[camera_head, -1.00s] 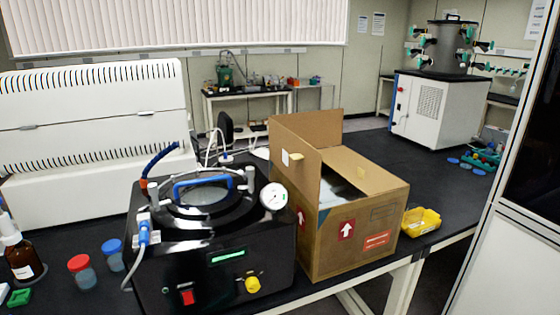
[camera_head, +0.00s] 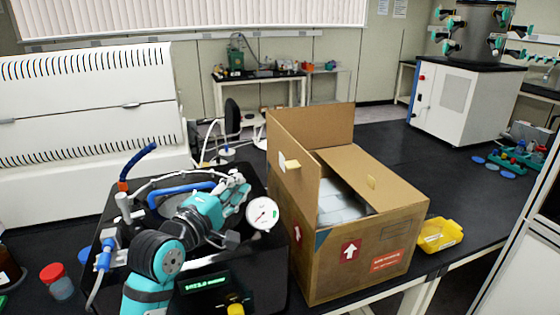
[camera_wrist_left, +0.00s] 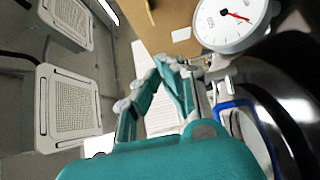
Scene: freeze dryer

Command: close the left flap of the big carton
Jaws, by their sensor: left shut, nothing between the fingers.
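The big carton (camera_head: 340,262) stands on the black bench. The back flap (camera_head: 315,128) also stands up, and the right flap (camera_head: 372,178) lies low across the right part of the opening. White contents (camera_head: 342,205) show in the gap. My left gripper (camera_head: 238,188) is shut and empty, above the black device, left of the carton and apart from the left flap. It also shows in the left wrist view (camera_wrist_left: 172,65). My right gripper is out of view.
The black device with a dial gauge (camera_head: 263,213) stands close to the carton's left side, under my left arm. A yellow tray (camera_head: 439,235) lies right of the carton. The bench behind and right of the carton is mostly clear.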

